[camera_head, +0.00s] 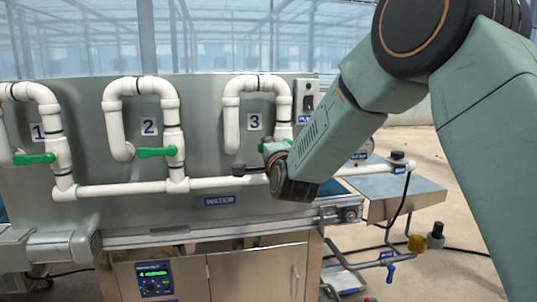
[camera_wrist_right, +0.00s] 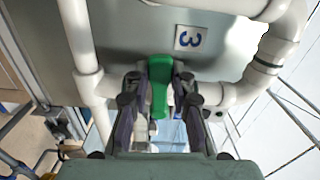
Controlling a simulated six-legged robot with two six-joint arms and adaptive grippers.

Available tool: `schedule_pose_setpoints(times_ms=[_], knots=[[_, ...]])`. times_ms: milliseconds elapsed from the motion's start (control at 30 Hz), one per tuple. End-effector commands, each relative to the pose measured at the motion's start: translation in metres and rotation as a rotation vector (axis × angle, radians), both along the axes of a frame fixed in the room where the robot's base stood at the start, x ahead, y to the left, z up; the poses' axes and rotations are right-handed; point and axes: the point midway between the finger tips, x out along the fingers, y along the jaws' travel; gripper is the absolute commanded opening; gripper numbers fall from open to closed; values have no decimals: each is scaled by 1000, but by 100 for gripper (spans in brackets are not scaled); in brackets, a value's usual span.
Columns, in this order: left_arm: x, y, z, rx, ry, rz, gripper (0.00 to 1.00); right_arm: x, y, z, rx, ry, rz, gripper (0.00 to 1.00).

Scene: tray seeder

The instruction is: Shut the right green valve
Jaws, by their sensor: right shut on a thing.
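The right green valve, by the label 3, is mostly hidden behind my right gripper in the head view; a bit of its green handle (camera_head: 275,148) shows. In the right wrist view the green handle (camera_wrist_right: 160,84) lies between the two fingers of my right gripper (camera_wrist_right: 160,92), which is shut on it. In the head view my right gripper (camera_head: 258,169) reaches in from the right, in front of the pipe. The handle's angle is hard to tell in the head view. My left gripper is not in view.
Green valves by labels 1 (camera_head: 35,159) and 2 (camera_head: 157,152) have handles lying level, pointing left. White pipes (camera_head: 120,189) run along the grey panel (camera_head: 203,135). A switch box (camera_head: 305,98) is right of pipe 3. A blue-grey side table (camera_head: 400,186) stands at the right.

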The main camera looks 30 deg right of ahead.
Motion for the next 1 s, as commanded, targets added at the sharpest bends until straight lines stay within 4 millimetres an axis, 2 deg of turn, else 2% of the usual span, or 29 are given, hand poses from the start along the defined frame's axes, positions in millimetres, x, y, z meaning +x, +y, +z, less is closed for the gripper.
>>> schedule_pose_setpoints(times_ms=[300,767,800,1000], knots=[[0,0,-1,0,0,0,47,1,0,7,78,-26,-1,0],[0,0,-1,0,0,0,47,1,0,9,89,-30,-1,0],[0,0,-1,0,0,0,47,1,0,9,89,-30,-1,27],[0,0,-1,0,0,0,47,0,0,7,87,-26,-1,44]])
